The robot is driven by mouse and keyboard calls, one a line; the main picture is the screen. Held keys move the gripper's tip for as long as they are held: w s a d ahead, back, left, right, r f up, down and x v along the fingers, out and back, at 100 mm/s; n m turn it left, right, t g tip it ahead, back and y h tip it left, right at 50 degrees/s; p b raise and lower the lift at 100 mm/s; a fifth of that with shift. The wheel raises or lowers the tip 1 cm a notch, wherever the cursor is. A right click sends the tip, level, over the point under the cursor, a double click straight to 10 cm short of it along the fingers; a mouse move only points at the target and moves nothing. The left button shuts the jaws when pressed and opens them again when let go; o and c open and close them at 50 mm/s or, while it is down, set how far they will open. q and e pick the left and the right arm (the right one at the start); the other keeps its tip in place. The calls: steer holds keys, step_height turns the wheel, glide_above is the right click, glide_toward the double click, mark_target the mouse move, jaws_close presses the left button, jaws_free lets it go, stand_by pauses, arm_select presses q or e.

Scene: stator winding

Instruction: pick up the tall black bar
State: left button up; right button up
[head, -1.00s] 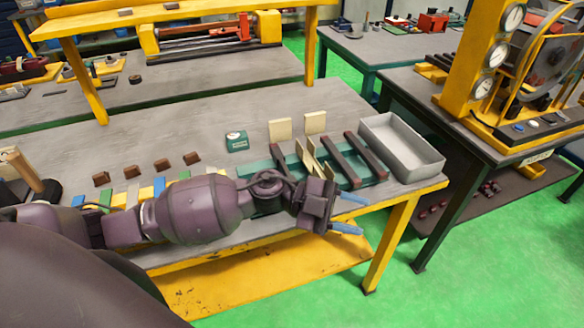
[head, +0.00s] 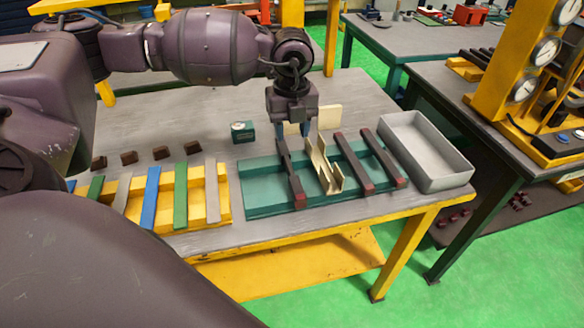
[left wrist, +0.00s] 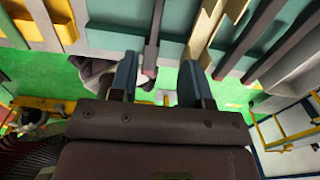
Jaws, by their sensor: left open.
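A long dark bar with a reddish end (head: 291,174) lies across the left part of the green tray (head: 254,190). Two similar dark bars lie to its right, one in the middle (head: 354,164) and one farther right (head: 384,159). I cannot tell which one the task calls tall. My left gripper (head: 293,134) points down at the far end of the leftmost bar, open and empty. In the left wrist view, the open fingers (left wrist: 158,68) show with a dark bar (left wrist: 154,40) running between their lines; contact cannot be told. My right gripper is not in view.
Cream angled pieces (head: 323,168) stand close to the right of the leftmost bar. A grey bin (head: 431,166) is at the table's right. A yellow rack (head: 223,206) with coloured strips is at left. A small green box (head: 242,132) stands behind the tray.

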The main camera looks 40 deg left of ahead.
arm_select(q)
glide_above(290, 165)
step_height(290, 165, down, 5)
steer(key=shift+w+d+f, duration=0.1)
steer(key=shift+w+d, duration=0.05)
steer(key=shift+s+f+b, duration=0.2)
steer(key=shift+f+b, duration=0.3)
steer(key=shift+f, duration=2.1)
steer(key=shift+c, duration=0.2)
jaws_close()
steer(key=shift+r, duration=0.1)
